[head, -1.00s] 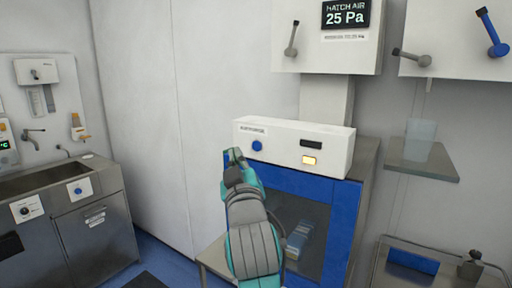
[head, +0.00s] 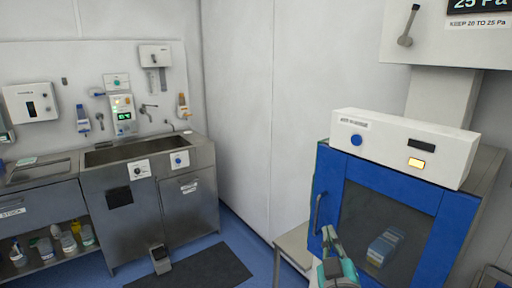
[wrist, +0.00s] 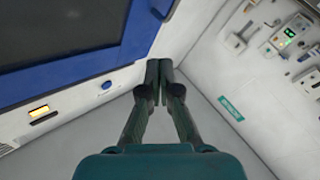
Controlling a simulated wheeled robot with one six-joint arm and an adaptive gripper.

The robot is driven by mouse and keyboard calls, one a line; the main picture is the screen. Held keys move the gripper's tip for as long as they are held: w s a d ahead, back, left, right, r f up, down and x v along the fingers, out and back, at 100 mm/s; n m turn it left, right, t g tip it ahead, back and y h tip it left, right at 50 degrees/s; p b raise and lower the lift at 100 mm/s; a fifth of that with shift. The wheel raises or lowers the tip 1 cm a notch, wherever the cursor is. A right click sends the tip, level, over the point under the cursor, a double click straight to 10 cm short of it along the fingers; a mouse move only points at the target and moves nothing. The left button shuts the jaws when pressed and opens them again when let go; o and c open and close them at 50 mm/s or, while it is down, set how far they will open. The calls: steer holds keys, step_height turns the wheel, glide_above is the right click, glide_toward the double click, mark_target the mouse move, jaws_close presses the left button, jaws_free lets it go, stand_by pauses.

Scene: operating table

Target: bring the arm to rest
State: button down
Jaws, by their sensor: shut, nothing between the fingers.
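My gripper (head: 330,240) is low in the head view, in front of the blue-framed door (head: 330,180) of the white-topped cabinet (head: 400,143). In the wrist view my gripper (wrist: 159,68) has its two fingers together with nothing between them. The blue door frame (wrist: 75,75) and the panel with an orange light (wrist: 39,112) lie to the left of the fingers there. The door looks closed, and a pale blue-and-white pack (head: 384,247) shows behind its dark window. I cannot tell how far the fingertips are from the door.
A steel sink unit (head: 160,205) stands at the left against the wall. A shelf with several bottles (head: 55,240) is at the lower left. A dark mat (head: 190,268) lies on the blue floor. A small table (head: 293,245) stands beside the cabinet.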

steer(key=s+f+g+y, duration=0.2)
steer(key=s+f, duration=1.8)
steer(key=f, duration=0.1)
steer(key=s+f+m+g, duration=0.1)
steer(key=s+m, duration=0.1)
steer(key=s, duration=1.1)
steer(key=s+d+f+m+g, duration=0.1)
steer(key=s+f+m+g, duration=0.1)
steer(key=s, duration=1.2)
steer(key=shift+d, duration=0.3)
steer(key=shift+f, duration=0.1)
